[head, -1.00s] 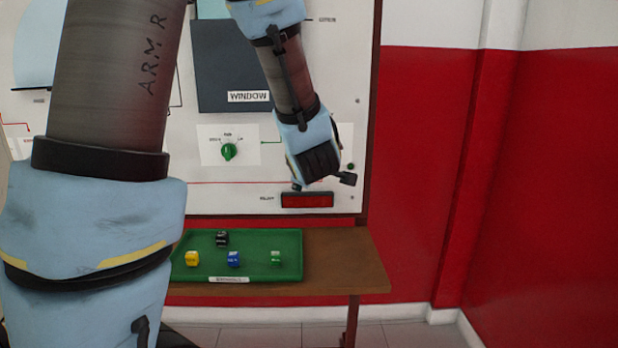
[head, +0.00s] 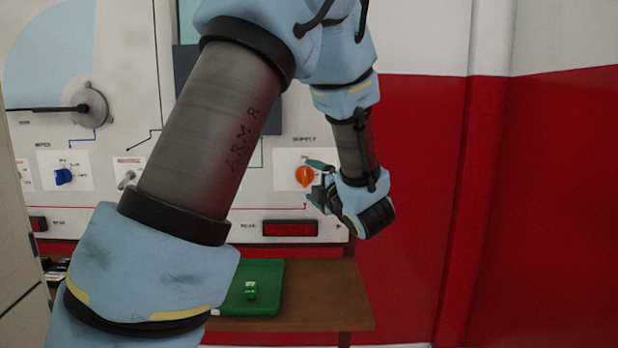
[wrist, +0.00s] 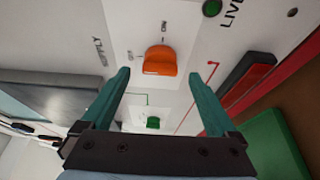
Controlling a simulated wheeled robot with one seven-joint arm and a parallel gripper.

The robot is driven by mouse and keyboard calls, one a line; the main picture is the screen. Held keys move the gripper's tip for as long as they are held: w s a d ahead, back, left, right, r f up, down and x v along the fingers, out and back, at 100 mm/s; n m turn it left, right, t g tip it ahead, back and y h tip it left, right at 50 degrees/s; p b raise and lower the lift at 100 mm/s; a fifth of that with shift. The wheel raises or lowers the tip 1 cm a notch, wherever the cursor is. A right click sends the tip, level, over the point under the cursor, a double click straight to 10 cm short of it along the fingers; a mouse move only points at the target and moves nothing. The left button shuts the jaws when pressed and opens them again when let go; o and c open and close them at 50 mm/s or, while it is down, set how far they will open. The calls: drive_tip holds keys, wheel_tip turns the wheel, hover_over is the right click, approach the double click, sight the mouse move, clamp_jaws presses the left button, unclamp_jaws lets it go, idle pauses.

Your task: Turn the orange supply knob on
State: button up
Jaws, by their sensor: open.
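The orange supply knob (head: 305,176) is on a white plate on the upright panel, under the word SUPPLY. In the wrist view the orange knob (wrist: 160,61) lies just beyond the fingertips, between their lines, with OFF and ON printed by it. Which mark it points to is not clear. My gripper (head: 316,180) is at the panel, close to the knob's right side in the head view. In the wrist view my gripper (wrist: 161,76) has its teal fingers wide apart with nothing between them. Contact with the knob is not visible.
A green lamp (wrist: 211,8) marked LIVE and a red lamp (head: 290,228) are near the knob. A green knob (wrist: 153,122) shows between the fingers, farther along the panel. A blue knob (head: 63,176) is at left. A green tray (head: 270,297) sits on the brown table (head: 340,300) below.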

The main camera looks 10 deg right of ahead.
sight(305, 176)
drive_tip(key=shift+x, duration=1.4)
drive_tip(key=shift+c, duration=0.3)
drive_tip(key=c, duration=1.3)
